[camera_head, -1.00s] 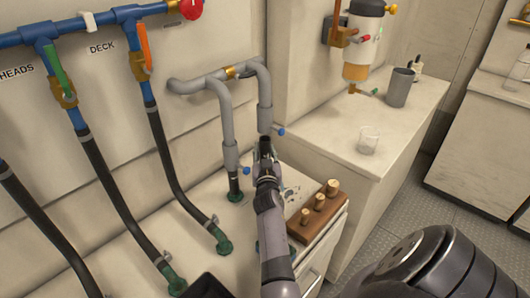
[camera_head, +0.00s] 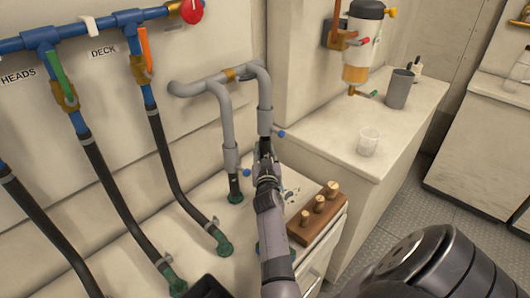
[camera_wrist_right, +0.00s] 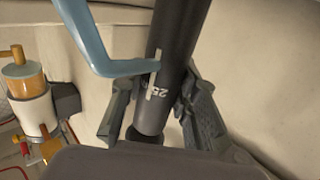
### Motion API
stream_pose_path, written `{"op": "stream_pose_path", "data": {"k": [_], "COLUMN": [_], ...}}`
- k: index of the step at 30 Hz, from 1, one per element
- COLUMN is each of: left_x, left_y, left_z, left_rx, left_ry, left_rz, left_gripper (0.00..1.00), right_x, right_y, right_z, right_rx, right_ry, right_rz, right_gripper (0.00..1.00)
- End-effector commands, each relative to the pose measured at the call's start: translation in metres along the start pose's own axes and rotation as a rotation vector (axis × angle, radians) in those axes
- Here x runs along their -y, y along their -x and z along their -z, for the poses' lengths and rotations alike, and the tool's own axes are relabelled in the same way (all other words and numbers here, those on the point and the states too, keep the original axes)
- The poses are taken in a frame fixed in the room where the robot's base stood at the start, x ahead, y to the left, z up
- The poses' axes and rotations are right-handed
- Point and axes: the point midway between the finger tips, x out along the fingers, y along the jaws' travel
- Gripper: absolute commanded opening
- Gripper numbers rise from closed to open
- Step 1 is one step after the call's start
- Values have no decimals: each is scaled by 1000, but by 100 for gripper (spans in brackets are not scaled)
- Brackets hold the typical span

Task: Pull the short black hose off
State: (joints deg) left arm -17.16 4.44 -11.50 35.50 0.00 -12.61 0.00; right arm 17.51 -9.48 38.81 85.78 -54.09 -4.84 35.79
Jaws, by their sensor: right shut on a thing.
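My right gripper (camera_head: 266,158) is shut around a black hose just below the right leg of the grey pipe (camera_head: 264,95). In the head view the gripper and forearm hide most of this hose. In the right wrist view the short black hose (camera_wrist_right: 173,58), with a white "25" mark, runs between the two fingers (camera_wrist_right: 158,108). A blue lever (camera_wrist_right: 95,45) crosses beside it; in the head view a small blue handle (camera_head: 281,134) shows at the pipe's lower end. I cannot tell whether the hose's ends are still seated.
The pipe's left leg ends in another short black hose (camera_head: 233,184) in a green fitting (camera_head: 236,197). Long black hoses (camera_head: 106,178) stand left. A wooden block with plugs (camera_head: 318,216) sits close right of my arm.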

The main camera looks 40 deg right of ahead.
Motion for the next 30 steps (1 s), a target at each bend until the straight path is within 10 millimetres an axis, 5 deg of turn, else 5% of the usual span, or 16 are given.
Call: {"op": "stream_pose_path", "data": {"k": [30], "left_x": [3], "left_y": [24], "left_z": [1], "left_rx": [1], "left_ry": [0], "left_rz": [3], "left_gripper": [40], "right_x": [0], "right_y": [-1], "right_z": [30], "right_rx": [-7], "right_ry": [0], "right_rz": [1], "right_gripper": [0]}}
